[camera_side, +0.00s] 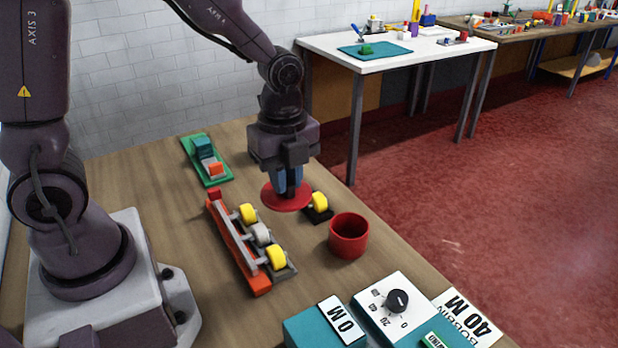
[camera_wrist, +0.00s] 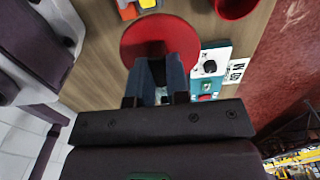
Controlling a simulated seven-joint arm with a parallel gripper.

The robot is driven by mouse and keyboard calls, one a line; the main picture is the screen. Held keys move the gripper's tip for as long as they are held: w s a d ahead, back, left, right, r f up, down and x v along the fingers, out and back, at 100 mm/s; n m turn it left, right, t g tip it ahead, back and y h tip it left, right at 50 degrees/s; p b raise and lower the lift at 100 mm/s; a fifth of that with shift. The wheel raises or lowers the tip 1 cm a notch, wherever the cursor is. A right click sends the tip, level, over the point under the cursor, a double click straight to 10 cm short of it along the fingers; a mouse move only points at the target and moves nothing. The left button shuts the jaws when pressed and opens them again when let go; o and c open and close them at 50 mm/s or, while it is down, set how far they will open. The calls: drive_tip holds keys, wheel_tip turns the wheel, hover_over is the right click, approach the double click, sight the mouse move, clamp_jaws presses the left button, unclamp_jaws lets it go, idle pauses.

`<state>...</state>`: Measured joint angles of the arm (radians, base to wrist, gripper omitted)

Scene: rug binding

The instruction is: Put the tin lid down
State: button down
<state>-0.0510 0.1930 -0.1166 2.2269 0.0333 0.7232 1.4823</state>
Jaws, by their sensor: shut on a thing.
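The tin lid (camera_side: 275,199) is a flat red disc, about level, below my gripper (camera_side: 288,190). The blue-tipped fingers are shut on the lid near its middle, hiding whatever they grip there. I cannot tell how high the lid is above the wooden table. In the wrist view, the lid (camera_wrist: 150,30) fills the space beyond my fingers (camera_wrist: 160,88). An open red tin (camera_side: 348,240) stands upright on the table, right of the lid and nearer the side camera. Its edge also shows in the wrist view (camera_wrist: 236,8).
An orange rack (camera_side: 232,250) with yellow and grey rolls lies left of the lid. A yellow roll on a black base (camera_side: 318,214) is close on its right. A green tray (camera_side: 215,181) with blocks sits behind. A dial box (camera_side: 385,305) and teal box (camera_side: 310,330) stand in front.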

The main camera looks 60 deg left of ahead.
drive_tip(key=shift+s+a+r, duration=0.1)
drive_tip(key=shift+s+a, duration=0.2)
drive_tip(key=shift+a, duration=0.05)
drive_tip(key=w+a+f+n, duration=0.1)
drive_tip(key=a+f, duration=0.2)
drive_tip(key=a, duration=0.6)
drive_tip(key=a+f, duration=0.3)
drive_tip(key=a, duration=0.7)
drive_tip(key=shift+m, duration=0.5)
drive_tip(key=w+a+f, duration=0.2)
drive_tip(key=w+f, duration=0.1)
drive_tip(key=w, duration=0.1)
drive_tip(key=w+a+f, duration=0.2)
drive_tip(key=w, duration=0.2)
drive_tip(key=w+a+f, duration=0.2)
drive_tip(key=w+f, duration=0.1)
drive_tip(key=w, duration=0.1)
drive_tip(key=shift+a+f, duration=0.25)
drive_tip(key=shift+f, duration=0.05)
drive_tip(key=shift+w+a+f, duration=0.2)
drive_tip(key=shift+w+f, duration=0.1)
drive_tip(key=shift+f, duration=0.15)
drive_tip(key=shift+w+f, duration=0.15)
drive_tip(key=shift+f, duration=1.45)
